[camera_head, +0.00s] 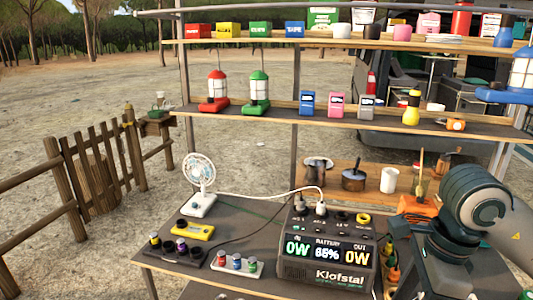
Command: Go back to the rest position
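My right arm (475,208) comes in from the right edge and bends down in front of the table's right part. Its fingers do not show; the visible dark links run down to the bottom edge. My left arm and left gripper are not in view. The power station (328,252) stands on the table, its display reading 0W, 65% and 0W. A white cable runs from its top to a small white fan (200,182). My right arm hides part of the table and of the orange object (420,207) behind it.
The dark table (240,212) also bears a yellow device (193,230), a row of small jars (236,263) and a black holder (174,250). Shelves behind carry red (214,92) and green (258,92) lanterns. A wooden fence (95,165) stands left on open ground.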

